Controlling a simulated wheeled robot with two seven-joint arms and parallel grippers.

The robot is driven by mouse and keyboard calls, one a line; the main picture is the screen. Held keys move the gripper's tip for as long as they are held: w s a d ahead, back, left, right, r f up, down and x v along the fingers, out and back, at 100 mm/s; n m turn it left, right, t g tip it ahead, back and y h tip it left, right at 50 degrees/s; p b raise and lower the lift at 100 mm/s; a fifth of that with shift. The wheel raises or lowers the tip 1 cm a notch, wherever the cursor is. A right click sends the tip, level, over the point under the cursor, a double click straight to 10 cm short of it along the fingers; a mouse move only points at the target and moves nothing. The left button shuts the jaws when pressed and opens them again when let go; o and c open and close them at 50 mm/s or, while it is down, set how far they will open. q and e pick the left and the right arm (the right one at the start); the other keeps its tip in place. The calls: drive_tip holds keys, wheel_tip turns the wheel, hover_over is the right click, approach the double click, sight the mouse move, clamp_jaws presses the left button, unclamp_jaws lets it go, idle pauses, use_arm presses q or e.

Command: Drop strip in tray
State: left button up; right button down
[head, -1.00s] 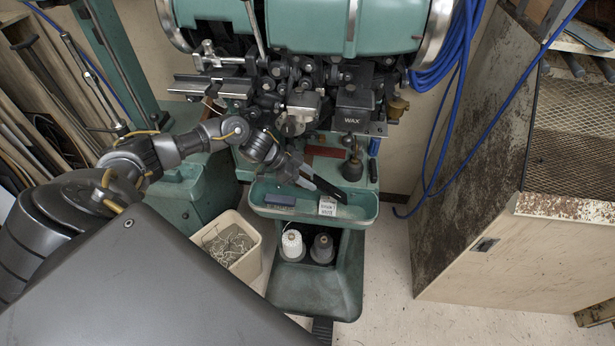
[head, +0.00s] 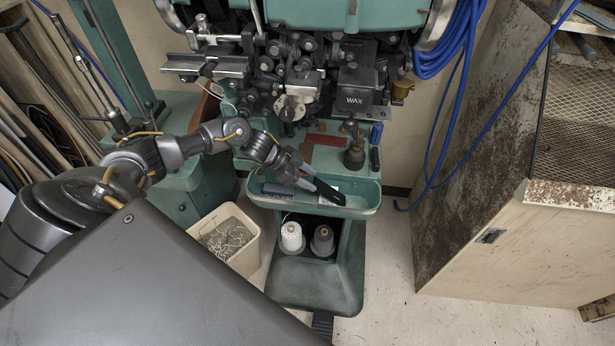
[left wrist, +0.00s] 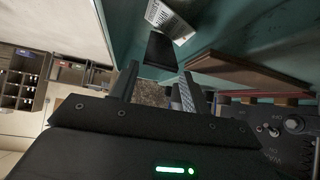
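The dark strip (head: 328,191) looks like a flat black piece, held at the tips of my left gripper (head: 312,183). It slants over the green tray (head: 366,203) on the machine's front. Whether the strip touches the tray floor cannot be told. My right gripper is not in view.
A white printed card (left wrist: 168,19) lies in the tray, partly hidden by the strip in the head view. A dark bluish block (head: 278,189) lies at the tray's left. Below are two thread spools (head: 291,238) and a scrap bin (head: 252,255). A WAX box (head: 355,97) is above.

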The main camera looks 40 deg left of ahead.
use_arm(q)
drive_tip(key=o, duration=0.4)
drive_tip(key=shift+b+v, duration=0.9)
drive_tip(key=shift+v, duration=4.55)
drive_tip(key=shift+d+f, duration=0.1)
